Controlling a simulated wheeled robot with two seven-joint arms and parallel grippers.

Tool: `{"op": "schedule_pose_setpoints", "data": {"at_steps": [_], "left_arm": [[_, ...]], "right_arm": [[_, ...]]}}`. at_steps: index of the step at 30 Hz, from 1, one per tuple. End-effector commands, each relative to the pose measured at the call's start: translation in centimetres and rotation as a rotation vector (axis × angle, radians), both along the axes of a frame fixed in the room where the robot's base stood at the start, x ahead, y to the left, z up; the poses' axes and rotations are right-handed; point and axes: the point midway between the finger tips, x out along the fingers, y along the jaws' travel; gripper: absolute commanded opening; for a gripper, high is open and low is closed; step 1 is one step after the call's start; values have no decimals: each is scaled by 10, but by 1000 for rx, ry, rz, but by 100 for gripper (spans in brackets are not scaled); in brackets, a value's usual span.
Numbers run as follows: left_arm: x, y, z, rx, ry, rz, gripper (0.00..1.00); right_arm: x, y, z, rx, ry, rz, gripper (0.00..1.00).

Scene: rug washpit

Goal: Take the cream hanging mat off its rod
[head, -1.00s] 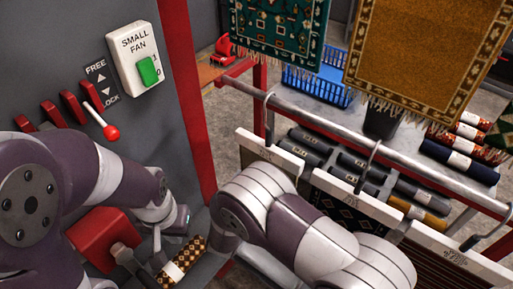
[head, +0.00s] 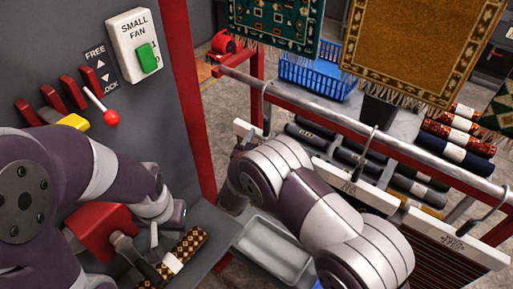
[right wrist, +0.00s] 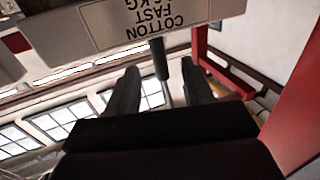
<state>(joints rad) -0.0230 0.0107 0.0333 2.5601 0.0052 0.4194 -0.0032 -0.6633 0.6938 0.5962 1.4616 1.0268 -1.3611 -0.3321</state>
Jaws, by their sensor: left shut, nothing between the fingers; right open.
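No cream mat face can be made out; my right arm covers much of the hanging row. Pale hanger bars (head: 455,240) hang by dark hooks from the grey rod (head: 340,125); a brown striped mat (head: 420,265) hangs under the right one. In the right wrist view, a pale bar with upside-down lettering (right wrist: 125,28) is close above my right gripper (right wrist: 162,90). That gripper is open, with a dark peg-like piece (right wrist: 160,62) showing between its fingers. In the head view my right gripper is hidden behind its arm. My left gripper (head: 153,236) is shut and empty, beside a patterned roll (head: 187,247).
A grey wall panel carries a fan switch (head: 147,58), red levers (head: 74,93) and a red-knobbed lever (head: 110,117). A red post (head: 190,100) stands left of the rod. A grey tray (head: 270,250) lies below. Green (head: 275,25) and gold (head: 415,45) rugs hang behind.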

Motion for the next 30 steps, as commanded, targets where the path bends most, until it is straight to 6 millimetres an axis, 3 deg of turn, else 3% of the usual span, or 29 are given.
{"op": "schedule_pose_setpoints", "data": {"at_steps": [12, 26, 27, 30], "left_arm": [[0, 0, -18, 0, 0, 0, 0], [0, 0, -20, 0, 0, 0, 0], [0, 0, -20, 0, 0, 0, 0], [0, 0, -20, 0, 0, 0, 0]], "right_arm": [[40, -13, -2, 2, -1, -1, 51], [48, -17, 0, 0, 0, 0, 51], [48, -16, 0, 0, 0, 0, 48], [48, -16, 0, 1, 0, 0, 15]]}}
